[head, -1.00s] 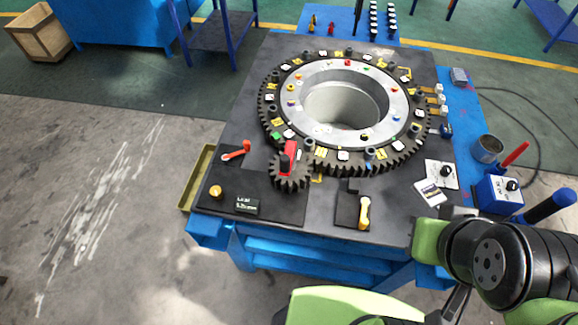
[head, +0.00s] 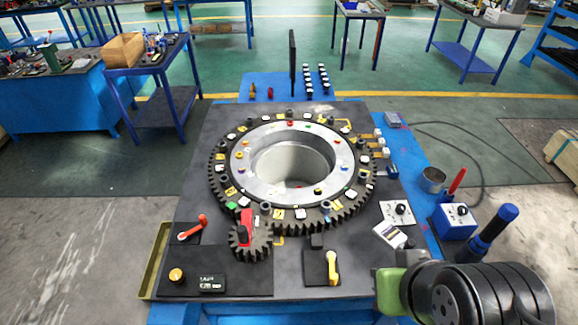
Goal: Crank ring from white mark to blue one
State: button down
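The large dark toothed ring (head: 217,188) lies flat on the table around a silver inner ring (head: 243,178) with a round opening. Its top carries several white, yellow, green and blue marks; a white mark (head: 300,213) and a blue mark (head: 326,208) show on the near side. A small pinion gear (head: 250,247) with a red crank piece (head: 246,227) sits at the ring's near left edge, its teeth close against the ring. My arm shows at the lower right, but my gripper's fingers are not in view.
A red lever (head: 193,229) and an orange knob (head: 176,274) sit left of the pinion. A yellow lever (head: 333,267) stands to its right. A dial plate (head: 398,212), blue box (head: 454,221) and metal cup (head: 432,180) line the right side near my arm.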

aim_at(247, 240)
jog(key=k+j, duration=0.15)
jog(key=j, duration=0.25)
jog(key=k+j, duration=0.2)
jog(key=j, duration=0.2)
jog(key=k+j, duration=0.15)
jog(key=j, duration=0.25)
jog(key=k+u, duration=0.05)
